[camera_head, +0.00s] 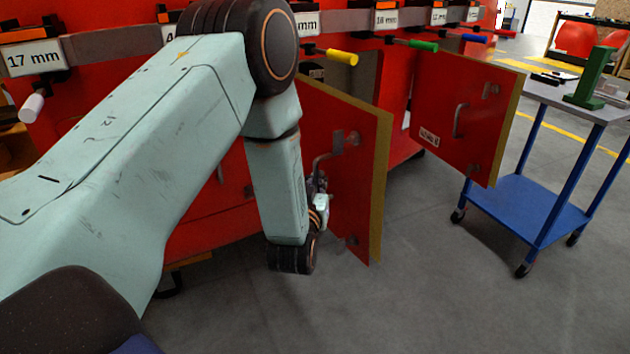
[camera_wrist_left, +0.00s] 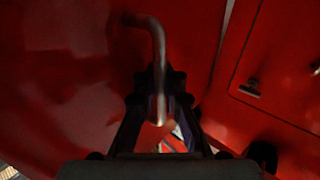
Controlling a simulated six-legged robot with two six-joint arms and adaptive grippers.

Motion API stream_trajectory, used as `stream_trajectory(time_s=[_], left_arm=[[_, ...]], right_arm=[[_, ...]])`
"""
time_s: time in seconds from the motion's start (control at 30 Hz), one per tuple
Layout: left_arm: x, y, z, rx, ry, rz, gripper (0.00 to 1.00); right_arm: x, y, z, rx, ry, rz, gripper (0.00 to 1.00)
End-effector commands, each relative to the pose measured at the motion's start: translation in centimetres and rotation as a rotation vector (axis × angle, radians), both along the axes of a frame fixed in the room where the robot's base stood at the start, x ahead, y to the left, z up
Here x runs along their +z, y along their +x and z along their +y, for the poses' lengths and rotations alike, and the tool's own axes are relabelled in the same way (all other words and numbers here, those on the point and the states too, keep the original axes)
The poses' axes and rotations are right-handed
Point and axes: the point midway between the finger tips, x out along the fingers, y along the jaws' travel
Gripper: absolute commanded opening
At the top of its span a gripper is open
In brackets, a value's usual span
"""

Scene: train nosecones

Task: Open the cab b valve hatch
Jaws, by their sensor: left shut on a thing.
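A red hatch door (camera_head: 350,200) with a yellowish edge stands swung open from the red wall in the head view. I cannot read a label on it that names it as the cab b valve hatch. Its bent metal handle (camera_head: 327,158) is partly hidden by my arm. My left gripper (camera_head: 319,203) is at this handle, mostly behind my forearm. In the left wrist view, the fingers (camera_wrist_left: 160,100) are shut on the lower part of the handle (camera_wrist_left: 157,38), close to the red door face (camera_wrist_left: 60,70). My right gripper is not in view.
A second red hatch door (camera_head: 462,110) with a handle and white label stands open farther right. A blue cart (camera_head: 530,205) with a grey top stands right of it. Coloured tool handles, such as a yellow one (camera_head: 341,56), stick out above the doors. Grey floor (camera_head: 430,280) in front is clear.

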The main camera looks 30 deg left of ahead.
Motion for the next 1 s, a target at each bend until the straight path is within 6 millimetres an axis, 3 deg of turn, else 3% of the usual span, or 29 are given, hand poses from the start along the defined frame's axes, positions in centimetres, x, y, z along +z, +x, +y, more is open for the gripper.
stream_trajectory(time_s=[0.03, 0.07, 0.1, 0.33, 0.73, 1.0], left_arm=[[-0.6, -0.3, -0.4, -0.014, -0.001, 0.017, 0.0], [-0.5, -0.3, -0.4, -0.014, -0.001, 0.017, 0.1], [-0.6, -0.3, -0.4, -0.013, -0.001, 0.017, 0.13], [-0.3, -0.3, -0.1, -0.007, -0.001, 0.009, 0.32], [-0.2, -1.0, -0.3, -0.004, -0.001, 0.007, 0.32], [-0.1, -5.7, -2.1, -0.007, -0.001, 0.012, 0.32]], right_arm=[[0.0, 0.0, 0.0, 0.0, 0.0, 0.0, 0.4], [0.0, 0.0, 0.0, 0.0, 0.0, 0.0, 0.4], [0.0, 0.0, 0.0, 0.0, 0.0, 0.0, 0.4], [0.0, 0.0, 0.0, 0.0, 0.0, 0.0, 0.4], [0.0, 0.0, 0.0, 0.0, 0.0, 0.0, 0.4], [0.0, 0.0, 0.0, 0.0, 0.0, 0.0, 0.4]])
